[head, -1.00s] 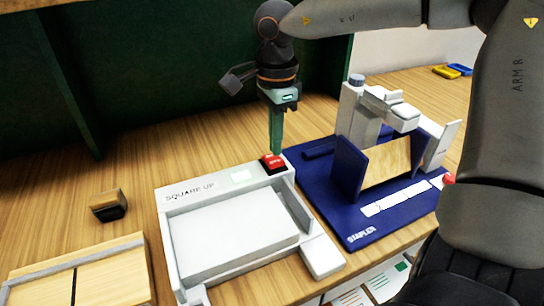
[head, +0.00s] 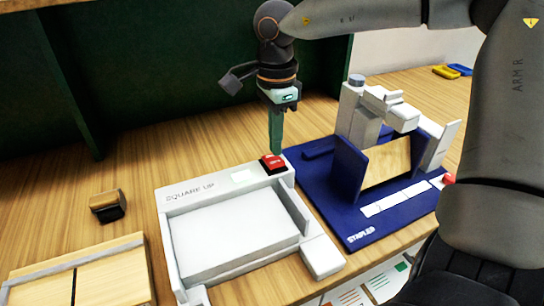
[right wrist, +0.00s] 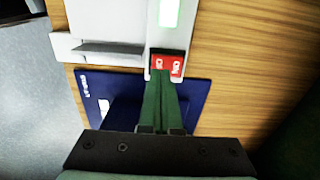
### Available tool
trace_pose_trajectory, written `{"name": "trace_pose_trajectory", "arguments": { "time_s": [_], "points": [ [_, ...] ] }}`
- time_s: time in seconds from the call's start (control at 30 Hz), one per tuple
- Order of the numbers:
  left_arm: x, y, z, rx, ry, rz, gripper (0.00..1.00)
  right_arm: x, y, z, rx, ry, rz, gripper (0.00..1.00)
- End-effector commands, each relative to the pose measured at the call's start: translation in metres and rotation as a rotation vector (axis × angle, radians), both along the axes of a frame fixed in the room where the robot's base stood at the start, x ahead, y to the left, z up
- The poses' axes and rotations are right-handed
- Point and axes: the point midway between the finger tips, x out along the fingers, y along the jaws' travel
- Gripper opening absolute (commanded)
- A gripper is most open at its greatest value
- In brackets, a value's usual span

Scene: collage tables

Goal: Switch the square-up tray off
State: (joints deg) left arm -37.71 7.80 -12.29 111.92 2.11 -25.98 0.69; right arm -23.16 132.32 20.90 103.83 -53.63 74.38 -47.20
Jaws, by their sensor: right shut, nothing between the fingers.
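The white square-up tray (head: 183,256) stands on the wooden table, its label on the rear ledge. A red rocker switch (head: 272,163) sits in a dark frame at the ledge's right end, beside a pale lit panel (head: 243,176). My right gripper (head: 275,150) points down with its green fingers shut and empty, their tips at the switch's rear edge. In the right wrist view the fingertips (right wrist: 163,76) overlap the near edge of the red switch (right wrist: 168,64). Whether they touch it I cannot tell. The lit panel (right wrist: 169,12) glows pale green there. My left gripper is out of view.
A blue stapler base (head: 352,226) with a grey stapler stands close on the tray's right. A small wood-and-black block (head: 107,206) lies to the left, and a wooden board (head: 112,277) lies at front left. A dark green panel (head: 180,90) rises behind.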

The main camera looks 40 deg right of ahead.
Motion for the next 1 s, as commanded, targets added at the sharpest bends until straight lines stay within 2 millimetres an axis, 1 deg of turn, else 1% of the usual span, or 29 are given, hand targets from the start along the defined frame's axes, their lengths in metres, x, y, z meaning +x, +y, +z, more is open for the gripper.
{"name": "trace_pose_trajectory", "arguments": {
  "time_s": [0.43, 1.0],
  "points": [
    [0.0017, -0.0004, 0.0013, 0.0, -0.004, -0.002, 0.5, 0.0, 0.0, -0.0005, 0.0, 0.0, 0.0, 0.0],
    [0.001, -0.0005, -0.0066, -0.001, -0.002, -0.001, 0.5, 0.0, -0.0001, -0.0092, 0.0, 0.0, 0.0, 0.0]
  ]
}}
